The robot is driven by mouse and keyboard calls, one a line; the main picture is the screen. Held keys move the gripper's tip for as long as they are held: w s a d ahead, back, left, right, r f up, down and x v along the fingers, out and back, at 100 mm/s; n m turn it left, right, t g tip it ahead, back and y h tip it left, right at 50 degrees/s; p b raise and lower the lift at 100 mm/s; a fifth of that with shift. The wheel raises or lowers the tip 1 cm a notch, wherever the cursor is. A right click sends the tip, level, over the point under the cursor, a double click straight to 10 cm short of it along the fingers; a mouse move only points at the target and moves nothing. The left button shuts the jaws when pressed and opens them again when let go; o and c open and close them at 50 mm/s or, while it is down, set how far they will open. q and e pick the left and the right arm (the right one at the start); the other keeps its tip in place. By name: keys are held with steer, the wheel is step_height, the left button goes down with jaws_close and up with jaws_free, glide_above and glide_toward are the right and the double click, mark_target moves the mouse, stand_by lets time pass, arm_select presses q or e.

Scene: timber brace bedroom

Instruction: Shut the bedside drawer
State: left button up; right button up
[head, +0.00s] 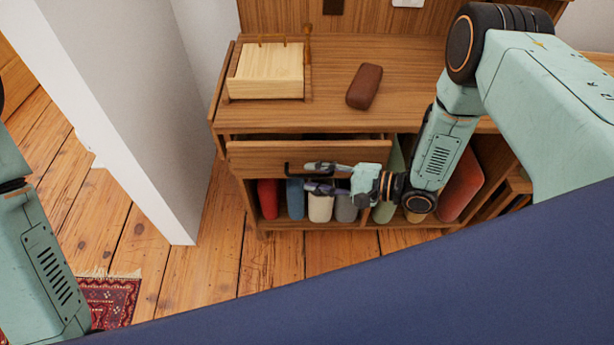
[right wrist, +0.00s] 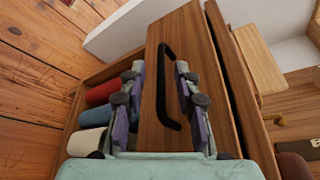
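The bedside drawer (head: 255,157) is a wooden drawer in the cabinet. It stands partly open, with a dark gap above its front. Its black bar handle (right wrist: 163,85) shows in the right wrist view, and the drawer front (right wrist: 190,45) lies behind it. My right gripper (head: 307,176) is in front of the drawer at the handle. In the right wrist view my right gripper (right wrist: 160,68) is open, with one finger on each side of the handle. Whether either finger touches the handle I cannot tell. My left gripper is out of view; only part of my left arm shows.
The cabinet top (head: 330,60) bears a wooden box (head: 268,75) and a brown case (head: 364,87). Several coloured items, one red (head: 268,198), stand on the shelf below the drawer. A white wall (head: 140,110) is at the left. A dark blue surface (head: 420,290) fills the foreground.

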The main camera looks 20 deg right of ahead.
steer(key=shift+x, duration=1.25)
jaws_close()
